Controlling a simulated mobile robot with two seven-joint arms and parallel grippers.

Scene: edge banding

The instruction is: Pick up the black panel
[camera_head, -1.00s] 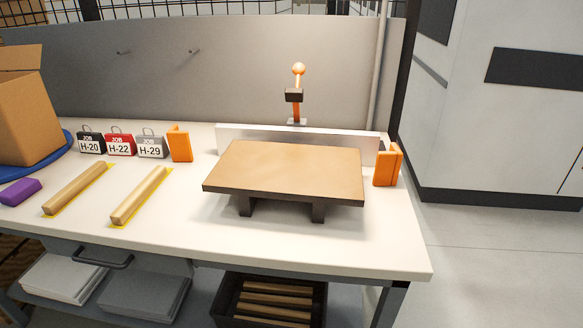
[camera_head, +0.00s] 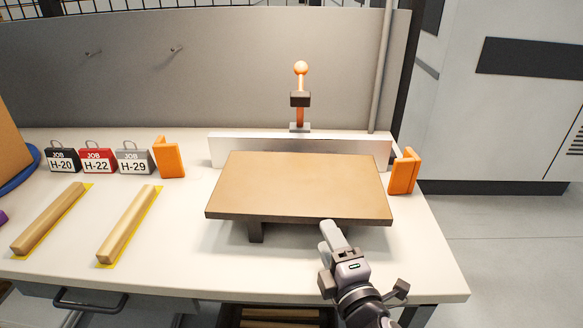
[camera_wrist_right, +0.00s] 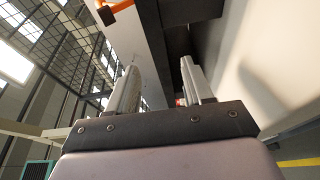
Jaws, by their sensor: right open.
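The panel (camera_head: 300,185) has a tan top and dark edges. It lies flat on dark supports on the white bench, in front of a pale fence (camera_head: 300,150). My right gripper (camera_head: 328,230) is at the panel's front edge, right of its middle; contact cannot be told. In the right wrist view its two fingers (camera_wrist_right: 160,85) stand apart with no object clearly held between them. A dark surface above them may be the panel's underside. My left gripper is not in view.
An orange-handled clamp (camera_head: 300,95) stands behind the fence. Orange blocks (camera_head: 169,158) (camera_head: 404,172) flank it. The bench front left of my gripper is clear.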

